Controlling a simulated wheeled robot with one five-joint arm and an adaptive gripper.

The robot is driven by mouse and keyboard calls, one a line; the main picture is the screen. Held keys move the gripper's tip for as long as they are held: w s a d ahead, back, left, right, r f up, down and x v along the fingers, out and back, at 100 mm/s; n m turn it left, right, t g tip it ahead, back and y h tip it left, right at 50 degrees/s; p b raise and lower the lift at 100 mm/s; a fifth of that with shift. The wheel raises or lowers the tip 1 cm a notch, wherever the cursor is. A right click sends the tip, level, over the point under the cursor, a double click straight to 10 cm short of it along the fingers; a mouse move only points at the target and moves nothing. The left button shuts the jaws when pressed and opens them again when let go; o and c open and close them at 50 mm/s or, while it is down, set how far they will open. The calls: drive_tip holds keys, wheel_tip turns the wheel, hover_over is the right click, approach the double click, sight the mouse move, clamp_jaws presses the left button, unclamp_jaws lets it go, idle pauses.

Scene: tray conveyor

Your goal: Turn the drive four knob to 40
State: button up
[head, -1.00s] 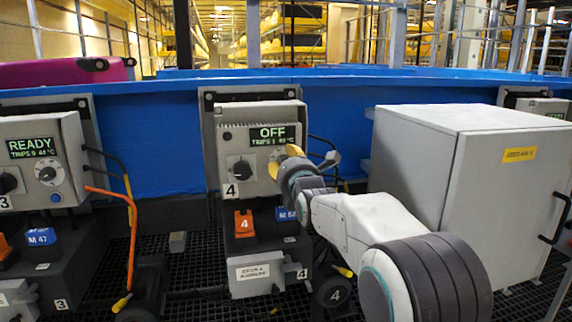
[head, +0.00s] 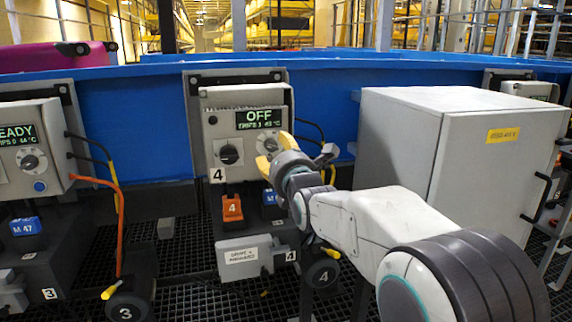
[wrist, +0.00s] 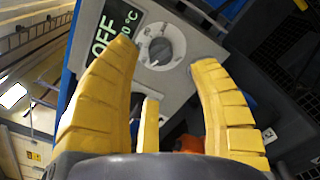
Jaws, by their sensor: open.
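The drive four box (head: 204,118) is grey, with a lit display (head: 262,119) reading OFF, with smaller text below. Its round grey knob (head: 267,143) is below the display, partly hidden by my gripper in the head view. In the wrist view the knob (wrist: 160,50) shows whole, with a pale scale around it. My gripper (wrist: 163,56) is open and empty. Its yellow fingers appear on either side of the knob in the picture; whether they touch it I cannot tell.
A black rotary switch (head: 229,153) sits left of the knob. An orange part (head: 232,208) marked 4 is below. Drive three's box (head: 40,170) is at the left, with hanging cables.

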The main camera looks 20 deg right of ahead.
drive_tip(key=shift+s, duration=2.95)
drive_tip(key=s+r+m+g+p, duration=0.5)
drive_tip(key=s+m+p, duration=0.4)
drive_tip(key=p, duration=0.5)
drive_tip(key=s+r+m+g+p, duration=0.4)
drive_tip(key=s+r+m+p, duration=0.3)
drive_tip(key=s+p, duration=0.5)
drive_tip(key=s+r+m+g+p, duration=0.5)
drive_tip(key=s+m+p, duration=0.6)
drive_tip(key=p, duration=0.5)
drive_tip(key=shift+s+r+g, duration=0.25)
drive_tip(key=shift+r+g, duration=0.05)
drive_tip(key=shift+r, duration=0.3)
